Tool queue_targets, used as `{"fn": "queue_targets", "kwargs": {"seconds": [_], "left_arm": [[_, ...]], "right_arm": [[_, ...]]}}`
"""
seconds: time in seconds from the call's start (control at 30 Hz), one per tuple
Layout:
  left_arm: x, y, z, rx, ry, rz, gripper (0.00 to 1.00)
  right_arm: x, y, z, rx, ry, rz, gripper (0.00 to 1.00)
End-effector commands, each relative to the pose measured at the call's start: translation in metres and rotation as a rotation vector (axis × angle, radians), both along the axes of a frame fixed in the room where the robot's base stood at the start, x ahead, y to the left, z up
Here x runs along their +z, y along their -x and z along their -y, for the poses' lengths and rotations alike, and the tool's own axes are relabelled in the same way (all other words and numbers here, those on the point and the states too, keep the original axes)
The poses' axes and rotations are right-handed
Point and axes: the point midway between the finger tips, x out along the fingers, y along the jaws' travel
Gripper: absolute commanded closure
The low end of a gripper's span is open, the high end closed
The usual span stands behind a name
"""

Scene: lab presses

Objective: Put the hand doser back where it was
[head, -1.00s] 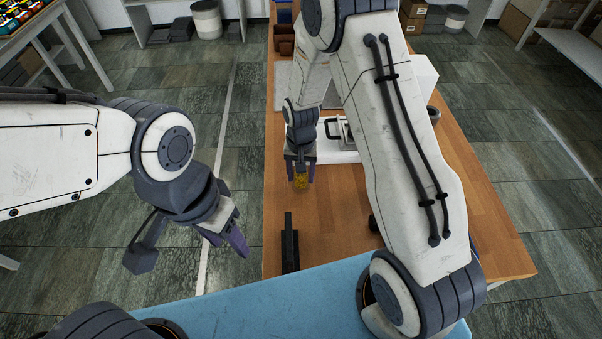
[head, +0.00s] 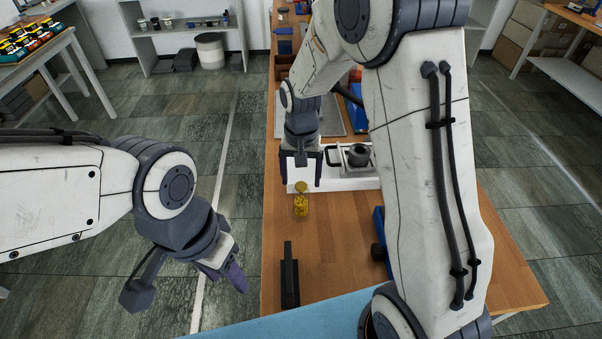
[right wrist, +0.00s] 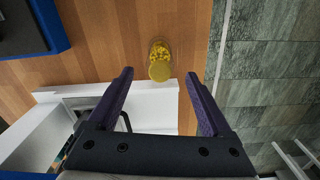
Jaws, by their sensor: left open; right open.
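A small clear jar (head: 301,206) with yellow contents and a yellow lid stands upright on the wooden table. I cannot tell for certain whether this is the hand doser. My right gripper (head: 301,178) is open and empty, just beyond the jar and apart from it. In the right wrist view the jar (right wrist: 160,60) shows ahead, between the lines of the open fingers (right wrist: 160,76). My left gripper (head: 232,276) is open and empty over the floor, left of the table.
A white base (head: 345,179) with a handled metal device and dark cylinder (head: 358,155) stands behind the right gripper. A black upright block (head: 289,278) is nearer me. A blue item with a black knob (head: 379,250) is partly hidden by my right arm.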

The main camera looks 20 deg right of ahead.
Motion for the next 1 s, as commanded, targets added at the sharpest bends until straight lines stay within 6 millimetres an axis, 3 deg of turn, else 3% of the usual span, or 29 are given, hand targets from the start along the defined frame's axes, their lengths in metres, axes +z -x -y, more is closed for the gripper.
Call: {"fn": "queue_targets", "kwargs": {"seconds": [0.17, 0.27, 0.37, 0.5, 0.6, 0.7, 0.83, 1.0], "left_arm": [[-0.003, 0.0, 0.0, 0.0, 0.0, 0.0, 0.5], [-0.003, 0.0, 0.0, 0.0, 0.0, 0.0, 0.5], [-0.003, 0.0, 0.0, 0.0, 0.0, 0.0, 0.5], [-0.003, 0.0, 0.0, 0.0, 0.0, 0.0, 0.5], [-0.003, 0.0, 0.0, 0.0, 0.0, 0.0, 0.5], [-0.003, 0.0, 0.0, 0.0, 0.0, 0.0, 0.5], [-0.003, 0.0, 0.0, 0.0, 0.0, 0.0, 0.5], [-0.003, 0.0, 0.0, 0.0, 0.0, 0.0, 0.5]], "right_arm": [[0.019, 0.001, -0.002, 0.006, -0.001, 0.003, 0.16], [0.033, 0.015, -0.016, 0.073, -0.006, 0.007, 0.16], [0.055, 0.051, -0.045, 0.229, -0.017, 0.016, 0.16], [0.082, 0.127, -0.08, 0.526, -0.041, 0.029, 0.16], [0.092, 0.178, -0.09, 0.723, -0.058, 0.038, 0.16], [0.095, 0.217, -0.091, 0.87, -0.071, 0.042, 0.16], [0.095, 0.242, -0.088, 0.976, -0.081, 0.044, 0.16], [0.094, 0.248, -0.087, 0.999, -0.082, 0.044, 0.16]]}}
